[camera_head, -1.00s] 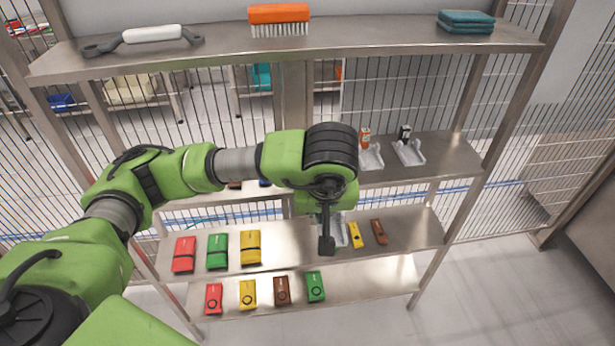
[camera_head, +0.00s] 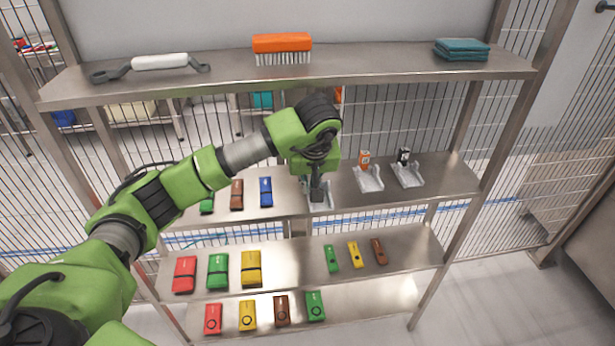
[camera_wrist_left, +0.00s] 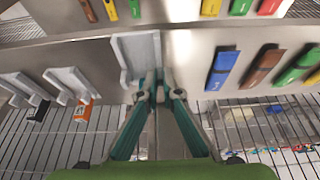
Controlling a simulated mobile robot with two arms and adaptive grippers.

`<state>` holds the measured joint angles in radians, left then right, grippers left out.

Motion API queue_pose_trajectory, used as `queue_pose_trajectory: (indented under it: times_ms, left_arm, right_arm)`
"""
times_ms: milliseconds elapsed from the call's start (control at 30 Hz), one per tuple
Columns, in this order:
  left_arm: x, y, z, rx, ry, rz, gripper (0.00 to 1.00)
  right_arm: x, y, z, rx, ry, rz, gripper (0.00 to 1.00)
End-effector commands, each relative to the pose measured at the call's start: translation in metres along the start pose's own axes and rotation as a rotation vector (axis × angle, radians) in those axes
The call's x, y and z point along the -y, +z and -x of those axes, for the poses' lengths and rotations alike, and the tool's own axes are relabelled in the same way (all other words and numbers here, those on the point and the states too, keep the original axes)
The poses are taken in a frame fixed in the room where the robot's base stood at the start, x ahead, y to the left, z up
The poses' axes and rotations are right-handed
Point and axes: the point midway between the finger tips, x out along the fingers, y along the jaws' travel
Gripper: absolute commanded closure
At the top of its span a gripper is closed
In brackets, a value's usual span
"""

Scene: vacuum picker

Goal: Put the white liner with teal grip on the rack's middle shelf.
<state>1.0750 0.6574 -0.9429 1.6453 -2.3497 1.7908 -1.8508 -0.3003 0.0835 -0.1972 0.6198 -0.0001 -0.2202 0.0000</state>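The white liner (camera_head: 325,201) is on or just above the second shelf from the top (camera_head: 435,190), left of two similar white liners. I cannot tell whether it touches the shelf. My left gripper (camera_head: 317,194) is over it, partly hiding it and its grip. In the left wrist view the white liner (camera_wrist_left: 132,58) extends from the fingertips of my left gripper (camera_wrist_left: 160,92). A bit of the teal grip (camera_wrist_left: 157,78) shows between the fingers, which appear closed on it. My right gripper is out of view.
White liners with an orange grip (camera_head: 364,160) and a black grip (camera_head: 404,157) stand to the right. A blue case (camera_head: 265,191) and other cases lie to the left. Several coloured cases lie on lower shelves.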

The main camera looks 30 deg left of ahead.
Motion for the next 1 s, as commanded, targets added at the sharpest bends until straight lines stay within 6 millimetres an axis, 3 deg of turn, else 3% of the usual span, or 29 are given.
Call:
queue_pose_trajectory:
  times_ms: [167, 300, 667, 733, 767, 1000]
  left_arm:
    - [0.0, -0.026, -0.009, 0.002, -0.001, 0.003, 1.0]
    - [-0.001, -0.023, -0.014, 0.002, 0.0, -0.001, 1.0]
    - [0.0, -0.021, -0.019, -0.001, 0.0, -0.001, 1.0]
    - [0.0, -0.022, -0.018, 0.0, 0.0, 0.0, 0.82]
    - [0.0, -0.022, -0.018, 0.0, 0.0, 0.0, 0.78]
    - [0.0, -0.021, -0.018, 0.0, 0.0, 0.0, 0.78]
  right_arm:
    - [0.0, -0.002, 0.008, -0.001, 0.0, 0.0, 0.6]
    - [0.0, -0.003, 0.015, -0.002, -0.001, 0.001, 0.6]
    - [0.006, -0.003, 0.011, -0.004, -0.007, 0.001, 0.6]
    - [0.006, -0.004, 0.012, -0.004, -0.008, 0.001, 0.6]
    - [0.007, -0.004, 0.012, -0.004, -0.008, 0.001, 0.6]
    - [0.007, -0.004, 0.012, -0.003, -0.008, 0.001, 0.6]
